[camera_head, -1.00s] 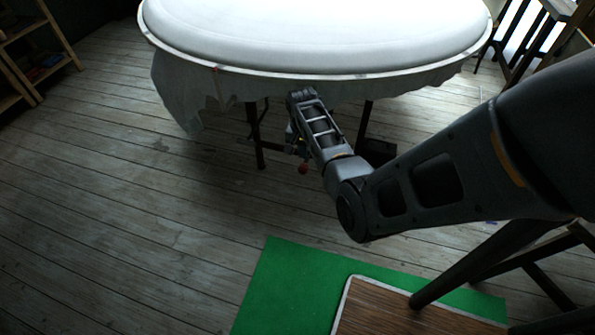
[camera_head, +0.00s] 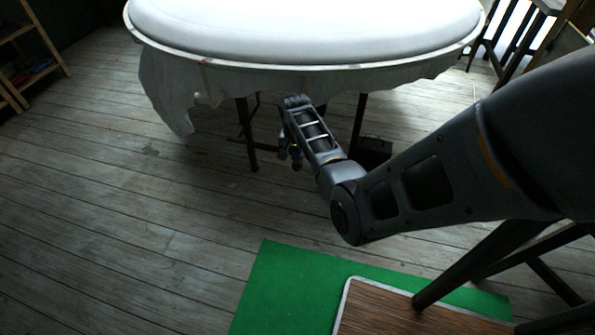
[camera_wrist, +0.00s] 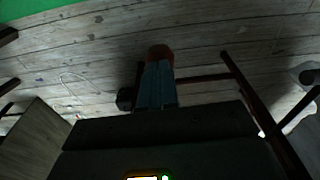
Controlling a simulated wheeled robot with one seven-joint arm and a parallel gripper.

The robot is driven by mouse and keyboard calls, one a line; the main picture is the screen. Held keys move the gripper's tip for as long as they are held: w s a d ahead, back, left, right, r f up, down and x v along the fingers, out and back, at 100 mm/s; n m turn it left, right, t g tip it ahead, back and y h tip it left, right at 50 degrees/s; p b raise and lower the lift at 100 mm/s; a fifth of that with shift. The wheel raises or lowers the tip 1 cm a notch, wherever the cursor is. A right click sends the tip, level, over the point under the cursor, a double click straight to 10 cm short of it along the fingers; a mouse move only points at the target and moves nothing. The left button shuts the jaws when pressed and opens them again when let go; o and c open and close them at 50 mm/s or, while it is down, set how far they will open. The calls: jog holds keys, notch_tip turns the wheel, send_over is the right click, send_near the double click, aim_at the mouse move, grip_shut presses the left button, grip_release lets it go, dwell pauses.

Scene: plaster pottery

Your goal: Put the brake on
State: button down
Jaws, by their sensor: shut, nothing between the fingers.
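The round table (camera_head: 203,62) has a white domed top, and a grey cloth hangs from its rim. My gripper (camera_head: 291,157) is low under the table's front edge in the head view, partly hidden by my forearm. In the wrist view my gripper (camera_wrist: 157,68) shows as narrow blue-grey fingers shut together. A rounded red piece (camera_wrist: 160,51) sits at their tips; it also shows small and dark below my gripper in the head view (camera_head: 297,168). I cannot tell if it is a brake knob, or touching or apart. No brake is clearly recognisable.
Dark table legs (camera_head: 247,135) stand left and right of my gripper, with a dark box (camera_head: 374,149) behind on the right. A green mat (camera_head: 262,290) and a wooden board (camera_head: 375,308) lie nearer. A shelf (camera_head: 35,70) stands far left. The plank floor at left is clear.

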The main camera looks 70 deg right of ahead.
jog(key=shift+d+f+b, duration=0.1)
jog(key=shift+f+b, duration=0.4)
jog(key=shift+f, duration=0.4)
notch_tip(320, 180, down, 4)
jog(key=b, duration=0.3)
jog(key=shift+a+r+p, duration=0.2)
jog(key=shift+r+p, duration=0.05)
jog(key=shift+p, duration=0.2)
jog(key=a+p, duration=0.2)
jog(key=shift+s+a+r+p, duration=0.15)
jog(key=shift+a+r+p, duration=0.15)
jog(key=shift+r, duration=0.05)
notch_tip(320, 180, up, 8)
jog(key=p, duration=0.1)
send_over(297, 167)
jog(key=a, duration=0.3)
jog(key=shift+d+f, duration=0.1)
jog(key=shift+d, duration=0.05)
